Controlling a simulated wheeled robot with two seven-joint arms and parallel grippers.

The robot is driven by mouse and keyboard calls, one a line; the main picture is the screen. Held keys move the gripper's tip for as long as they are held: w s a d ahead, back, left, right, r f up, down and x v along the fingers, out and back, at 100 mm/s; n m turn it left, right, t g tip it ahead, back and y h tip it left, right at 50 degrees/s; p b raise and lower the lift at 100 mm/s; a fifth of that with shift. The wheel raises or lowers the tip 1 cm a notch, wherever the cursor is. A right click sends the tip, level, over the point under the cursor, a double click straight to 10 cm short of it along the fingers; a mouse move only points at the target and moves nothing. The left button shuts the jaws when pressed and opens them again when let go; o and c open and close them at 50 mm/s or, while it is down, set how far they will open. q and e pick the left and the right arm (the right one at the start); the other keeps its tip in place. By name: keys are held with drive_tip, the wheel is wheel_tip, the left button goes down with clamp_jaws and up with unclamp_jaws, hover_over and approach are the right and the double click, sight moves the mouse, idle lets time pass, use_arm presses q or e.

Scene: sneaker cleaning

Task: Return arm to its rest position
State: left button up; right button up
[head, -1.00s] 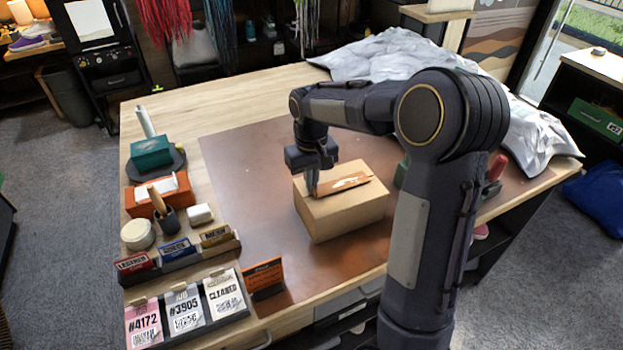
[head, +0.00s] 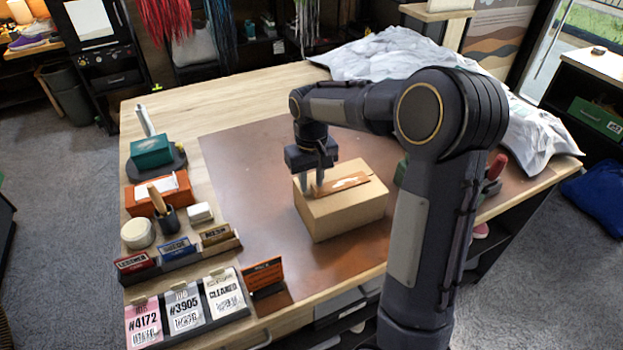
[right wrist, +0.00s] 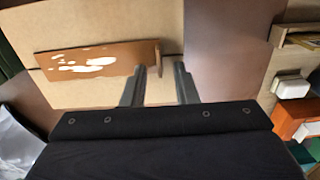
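My right gripper (head: 312,184) hangs over the left part of the cardboard box (head: 345,215), pointing down. Its two fingers are apart, with a clear gap between them in the right wrist view (right wrist: 160,82). An orange-brown piece with white marks (head: 342,184) lies on top of the box. In the right wrist view this piece (right wrist: 95,62) has a short raised end just beyond the gap between the fingertips. I cannot tell whether a finger touches it. My left gripper is not in view.
The box stands on a brown mat (head: 245,170) on the wooden table. Card holders (head: 185,312), a brush cup (head: 168,217) and an orange box (head: 140,200) line the left side. A crumpled grey-white sheet (head: 400,58) covers the back right. The mat left of the box is clear.

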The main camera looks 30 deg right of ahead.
wheel_tip(320, 180, up, 8)
drive_tip(key=shift+f+b, duration=0.15)
drive_tip(key=shift+b, duration=0.2)
drive_tip(key=shift+s+a, duration=0.1)
drive_tip(key=shift+s, duration=0.25)
drive_tip(key=s+a+f+t+y, duration=0.1)
drive_tip(key=s+a, duration=0.4)
drive_tip(key=s, duration=0.6)
drive_tip(key=s+a+f+t+y, duration=0.2)
drive_tip(key=s+a+t, duration=0.2)
drive_tip(key=s, duration=0.8)
drive_tip(key=shift+s+a+t+y, duration=0.15)
drive_tip(key=shift+a+t+y, duration=0.2)
drive_tip(key=shift+a, duration=0.3)
